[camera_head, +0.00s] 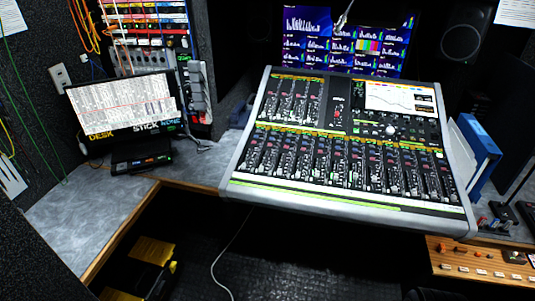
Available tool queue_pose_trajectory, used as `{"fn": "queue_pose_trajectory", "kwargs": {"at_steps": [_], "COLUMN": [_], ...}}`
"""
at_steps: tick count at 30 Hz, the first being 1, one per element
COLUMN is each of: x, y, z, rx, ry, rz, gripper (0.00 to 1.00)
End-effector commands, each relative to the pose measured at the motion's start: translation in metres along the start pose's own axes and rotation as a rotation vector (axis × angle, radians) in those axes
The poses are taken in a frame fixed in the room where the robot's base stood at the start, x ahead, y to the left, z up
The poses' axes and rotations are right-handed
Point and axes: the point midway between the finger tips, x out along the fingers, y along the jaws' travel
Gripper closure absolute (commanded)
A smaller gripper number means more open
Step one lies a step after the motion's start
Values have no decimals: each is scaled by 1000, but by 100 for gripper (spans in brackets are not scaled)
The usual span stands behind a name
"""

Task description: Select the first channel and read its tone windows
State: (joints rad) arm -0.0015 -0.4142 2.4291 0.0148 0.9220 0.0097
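A large mixing console (345,207) with a pale grey frame stands on the desk at centre right. Its lower bank of channel strips (345,170) runs across the front, with the leftmost strip (252,150) at the left edge. A shorter bank of strips (292,98) sits at the upper left. The console's lit screen (399,97) at the upper right shows a curve on white and small dark windows beside it. Their text is too small to read, and I cannot tell which channel is selected. My gripper is not in view.
A laptop-like screen (124,103) stands on the left desk, with a small black box (141,162) before it. Blue binders (478,150) stand right of the console. A wooden-edged button panel (485,263) is at lower right. Dark floor with a loose white cable (224,262) lies in front.

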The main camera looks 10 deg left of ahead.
Motion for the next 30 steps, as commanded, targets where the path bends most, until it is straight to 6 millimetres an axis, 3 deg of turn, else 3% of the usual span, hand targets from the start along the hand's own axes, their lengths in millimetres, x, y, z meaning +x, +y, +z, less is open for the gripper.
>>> {"fn": "queue_pose_trajectory", "kwargs": {"at_steps": [11,30], "x": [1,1], "y": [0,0], "z": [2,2], "rx": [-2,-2], "ry": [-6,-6], "rz": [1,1], "gripper": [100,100]}}
